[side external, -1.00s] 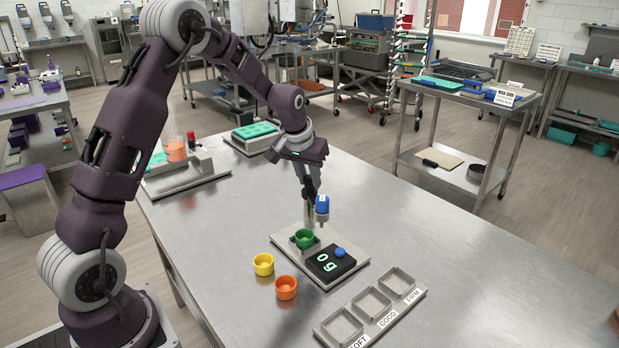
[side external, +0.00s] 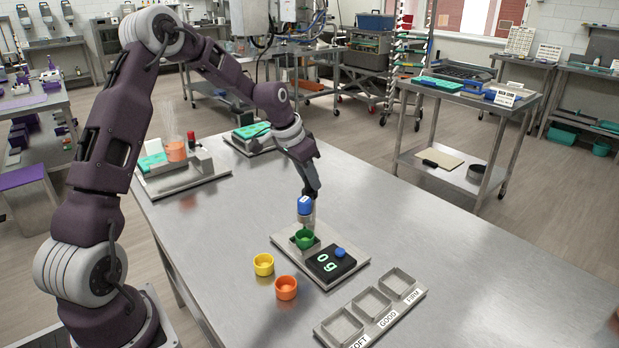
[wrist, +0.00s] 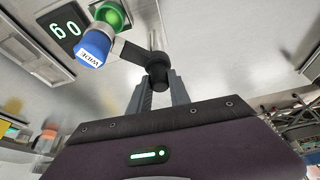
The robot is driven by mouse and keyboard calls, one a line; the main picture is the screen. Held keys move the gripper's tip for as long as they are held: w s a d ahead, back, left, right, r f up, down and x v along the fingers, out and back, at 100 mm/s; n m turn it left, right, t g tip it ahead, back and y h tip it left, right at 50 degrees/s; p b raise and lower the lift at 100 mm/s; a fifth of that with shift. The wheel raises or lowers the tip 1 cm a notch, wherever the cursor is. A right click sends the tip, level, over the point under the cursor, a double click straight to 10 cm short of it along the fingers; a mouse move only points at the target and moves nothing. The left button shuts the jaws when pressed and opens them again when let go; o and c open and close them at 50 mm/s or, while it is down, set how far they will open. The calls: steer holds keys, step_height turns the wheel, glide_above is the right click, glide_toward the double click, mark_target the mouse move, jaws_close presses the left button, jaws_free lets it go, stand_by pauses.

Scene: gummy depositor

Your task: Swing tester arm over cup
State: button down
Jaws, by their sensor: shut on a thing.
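The tester arm carries a blue head (side external: 305,205) with a white label. The blue head (wrist: 93,49) also shows in the wrist view, joined to a dark bar and a black knob (wrist: 157,77). My gripper (wrist: 157,88) is shut on the black knob; in the side view my gripper (side external: 311,193) is just behind the blue head. The green cup (side external: 304,240) sits on the tester base (side external: 335,277). In the side view the blue head is above the cup, with a gap between them. In the wrist view the head partly overlaps the green cup (wrist: 110,17).
A black display (side external: 331,263) with a blue button is on the base. A yellow cup (side external: 263,264) and an orange cup (side external: 286,288) stand to its left. A three-compartment sorting tray (side external: 370,308) lies in front. The table to the right is clear.

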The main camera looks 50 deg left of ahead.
steer(key=c, duration=1.2)
jaws_free()
steer(key=shift+r, duration=0.1)
